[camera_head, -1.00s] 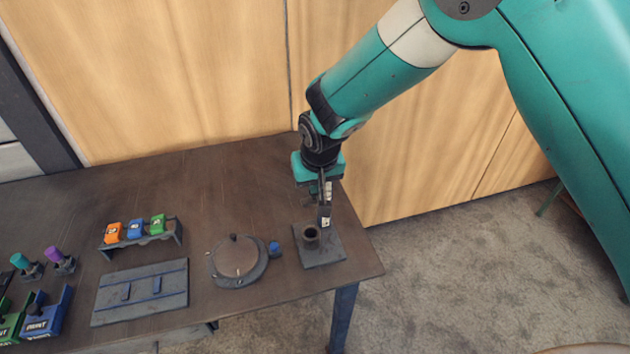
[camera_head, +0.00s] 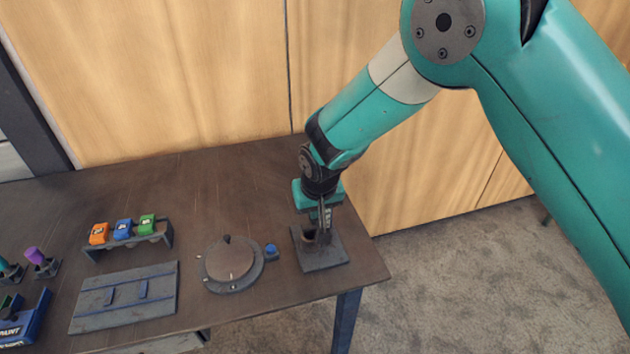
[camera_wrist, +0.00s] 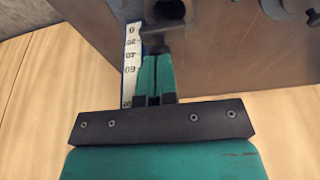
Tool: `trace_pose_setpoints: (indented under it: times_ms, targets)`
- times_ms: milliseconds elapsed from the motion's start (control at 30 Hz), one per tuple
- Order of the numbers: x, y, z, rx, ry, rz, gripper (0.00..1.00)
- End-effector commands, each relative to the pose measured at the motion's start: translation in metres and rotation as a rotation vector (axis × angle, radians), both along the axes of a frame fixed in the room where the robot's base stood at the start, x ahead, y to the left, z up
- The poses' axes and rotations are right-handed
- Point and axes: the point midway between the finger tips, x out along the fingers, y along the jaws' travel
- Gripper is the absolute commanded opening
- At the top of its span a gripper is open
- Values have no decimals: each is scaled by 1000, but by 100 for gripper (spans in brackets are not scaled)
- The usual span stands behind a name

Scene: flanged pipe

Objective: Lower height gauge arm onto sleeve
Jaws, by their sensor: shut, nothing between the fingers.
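The height gauge stands on a dark square base plate (camera_head: 322,251) near the table's right edge. Its upright white scale (camera_wrist: 131,70) with printed numbers shows in the wrist view. The sleeve (camera_head: 308,237) is a short dark hollow cylinder on that plate; its round opening (camera_wrist: 168,10) shows at the top of the wrist view. My gripper (camera_head: 325,228) points down above the plate, right beside the scale. Its fingers are shut with nothing between them. A dark gauge arm (camera_wrist: 155,28) seems to lie at the fingertips, by the sleeve's opening. Whether it touches the sleeve is hidden.
Farther left are a flat grey tray (camera_head: 124,296) and a rack (camera_head: 130,238) with orange, blue and green blocks. The table's back middle is clear.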

Motion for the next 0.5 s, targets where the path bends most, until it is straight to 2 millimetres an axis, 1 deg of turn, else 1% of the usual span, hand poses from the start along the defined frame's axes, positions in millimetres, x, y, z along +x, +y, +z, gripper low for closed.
trace_pose_setpoints:
  times_ms: [67, 133, 267, 367, 500]
  targets:
    - [-1, 0, 6, -1, 2, 0, 0]
    - [0, -1, 17, 0, 0, -1, 0]
    - [0, -3, 48, 1, -2, -3, 0]
    - [-6, -4, 61, 3, -5, -3, 0]
    - [-15, -6, 93, 4, -6, -3, 0]
